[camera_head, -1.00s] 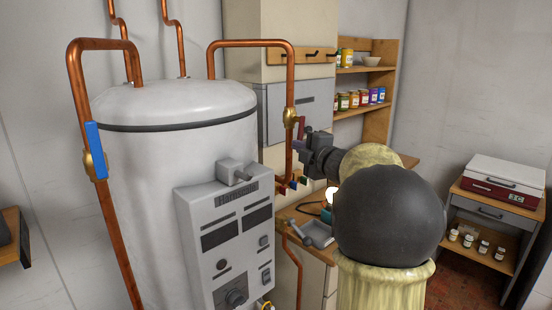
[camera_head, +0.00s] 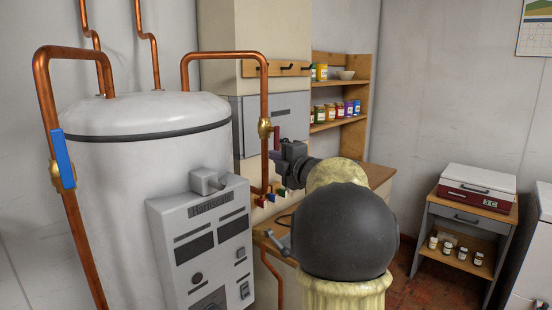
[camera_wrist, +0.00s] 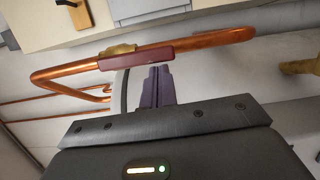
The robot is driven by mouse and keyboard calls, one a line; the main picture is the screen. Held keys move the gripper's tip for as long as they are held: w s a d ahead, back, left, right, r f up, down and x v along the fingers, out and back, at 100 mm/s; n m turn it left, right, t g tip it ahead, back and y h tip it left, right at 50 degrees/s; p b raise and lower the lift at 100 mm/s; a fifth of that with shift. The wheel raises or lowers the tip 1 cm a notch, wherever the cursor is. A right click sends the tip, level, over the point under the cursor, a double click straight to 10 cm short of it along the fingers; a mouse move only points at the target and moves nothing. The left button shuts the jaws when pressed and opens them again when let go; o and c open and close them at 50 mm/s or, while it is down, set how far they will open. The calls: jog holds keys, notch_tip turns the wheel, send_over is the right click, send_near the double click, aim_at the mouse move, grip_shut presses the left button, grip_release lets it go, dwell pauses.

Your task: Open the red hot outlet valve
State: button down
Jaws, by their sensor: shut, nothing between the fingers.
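The hot outlet valve has a brass body (camera_head: 264,128) on the copper pipe right of the white tank (camera_head: 150,170). Its dark red lever (camera_head: 277,137) stands upright beside the pipe. In the wrist view the red lever (camera_wrist: 136,54) lies along the copper pipe, with the brass body (camera_wrist: 117,50) partly behind it. My gripper (camera_head: 276,156) is shut and empty, close to the lower part of the lever. In the wrist view its fingers (camera_wrist: 157,70) are together and their tips come close to the lever's edge; I cannot tell whether they touch.
A blue lever (camera_head: 65,158) sits on the left copper pipe. Small coloured handles (camera_head: 272,197) are low on the right pipe, below my gripper. A grey control box (camera_head: 205,245) projects from the tank. A wooden shelf with jars (camera_head: 340,95) stands behind my arm.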

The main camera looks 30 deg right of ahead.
jog(key=s+a+b, duration=0.2)
jog(key=s+a, duration=0.1)
jog(key=s, duration=0.8)
jog(key=shift+a, duration=0.35)
